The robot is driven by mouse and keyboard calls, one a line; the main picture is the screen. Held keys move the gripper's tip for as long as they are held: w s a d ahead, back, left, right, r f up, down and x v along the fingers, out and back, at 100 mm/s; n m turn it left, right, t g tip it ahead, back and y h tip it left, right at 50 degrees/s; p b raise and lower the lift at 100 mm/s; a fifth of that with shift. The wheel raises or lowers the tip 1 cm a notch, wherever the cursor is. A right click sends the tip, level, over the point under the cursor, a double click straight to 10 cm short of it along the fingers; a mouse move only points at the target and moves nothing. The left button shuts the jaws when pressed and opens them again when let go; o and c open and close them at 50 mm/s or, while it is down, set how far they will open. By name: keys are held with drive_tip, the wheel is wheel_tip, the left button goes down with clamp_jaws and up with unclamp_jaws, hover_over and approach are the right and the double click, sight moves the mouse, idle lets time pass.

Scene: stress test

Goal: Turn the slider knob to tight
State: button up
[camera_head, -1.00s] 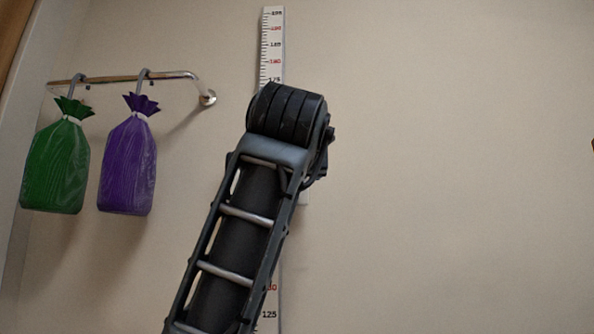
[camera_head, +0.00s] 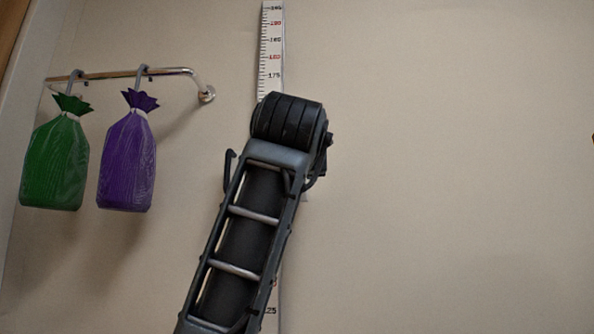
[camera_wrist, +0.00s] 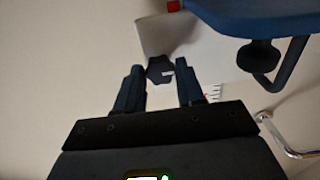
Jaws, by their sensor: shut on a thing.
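In the wrist view, a small dark knob (camera_wrist: 160,70) sits between the two fingers of my gripper (camera_wrist: 162,84), which are closed around it. It lies against a pale slider piece (camera_wrist: 205,48). Any tight or loose marking is not visible. In the head view, a white height ruler (camera_head: 271,50) runs up the wall, and my arm covers its middle. The gripper and knob are hidden behind my arm there.
A blue curved part (camera_wrist: 250,16) with a black round knob (camera_wrist: 260,55) fills the wrist view's upper right. A metal rail (camera_head: 140,73) holds a green bag (camera_head: 55,165) and a purple bag (camera_head: 127,165) at left. The wall at right is bare.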

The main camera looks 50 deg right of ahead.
drive_tip(key=shift+c, duration=1)
drive_tip(key=shift+m+b, duration=1.3)
drive_tip(key=shift+m, duration=7.7)
drive_tip(key=o, duration=1.1)
drive_tip(key=shift+c, duration=0.2)
